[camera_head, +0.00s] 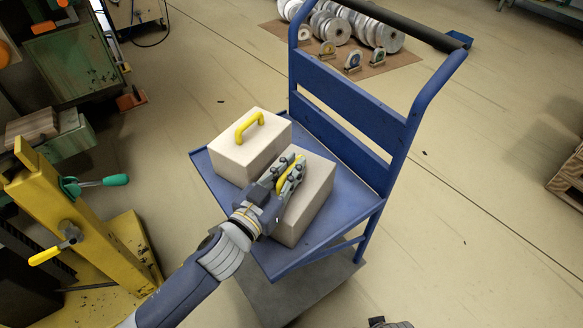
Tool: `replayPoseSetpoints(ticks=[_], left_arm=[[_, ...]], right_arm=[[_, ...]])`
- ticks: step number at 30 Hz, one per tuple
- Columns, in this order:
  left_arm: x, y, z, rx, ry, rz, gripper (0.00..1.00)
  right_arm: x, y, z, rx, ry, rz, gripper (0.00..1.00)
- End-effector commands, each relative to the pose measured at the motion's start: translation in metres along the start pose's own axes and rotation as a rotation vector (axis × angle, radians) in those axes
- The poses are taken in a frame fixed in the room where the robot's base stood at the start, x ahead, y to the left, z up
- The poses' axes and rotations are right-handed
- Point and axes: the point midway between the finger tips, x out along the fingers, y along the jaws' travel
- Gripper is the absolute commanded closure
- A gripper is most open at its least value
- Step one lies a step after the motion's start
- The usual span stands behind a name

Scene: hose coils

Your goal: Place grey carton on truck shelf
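Two pale beige-grey cartons are over the upper shelf of a blue truck (265,247). The left carton (238,157) sits on the shelf with its yellow handle standing up. The right carton (315,205) is beside it, close to its right side. I cannot tell whether it rests fully on the shelf. My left gripper (289,174) is over the right carton, with its fingers closed around that carton's yellow handle. The gripper hides part of the carton's top. A dark piece at the bottom edge (388,323) looks like part of my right gripper; its fingers cannot be made out.
The truck's blue back frame and push bar rise behind the cartons. A yellow stand (62,225) with levers is close on the left. Hose coils (335,30) lie on a brown mat behind the truck. A wooden crate (570,178) is at the right edge. Floor at right is clear.

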Motion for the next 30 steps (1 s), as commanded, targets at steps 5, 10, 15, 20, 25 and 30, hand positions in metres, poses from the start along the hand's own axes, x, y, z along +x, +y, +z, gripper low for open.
replayPoseSetpoints(ticks=[5, 10, 15, 20, 25, 30], left_arm=[[0.000, 0.000, 0.000, -0.001, 0.000, 0.000, 0.68], [0.000, 0.000, 0.000, -0.001, 0.000, 0.001, 0.68], [0.000, 0.000, -0.001, 0.000, 0.001, 0.000, 0.68], [0.000, 0.000, 0.000, 0.000, 0.000, 0.000, 0.68], [-0.008, 0.000, 0.000, -0.002, -0.002, 0.000, 0.68], [-0.036, 0.000, 0.000, -0.002, -0.004, 0.000, 0.68]], right_arm=[[0.000, 0.000, 0.000, 0.000, 0.001, 0.000, 0.60], [0.000, 0.000, 0.000, 0.000, 0.001, 0.000, 0.60], [0.000, 0.000, 0.000, 0.000, 0.000, 0.000, 0.60], [0.000, 0.000, 0.000, 0.000, 0.000, 0.000, 0.60], [0.002, 0.000, 0.001, 0.000, 0.000, 0.000, 0.60], [0.006, 0.000, 0.006, 0.000, -0.007, 0.000, 0.60]])
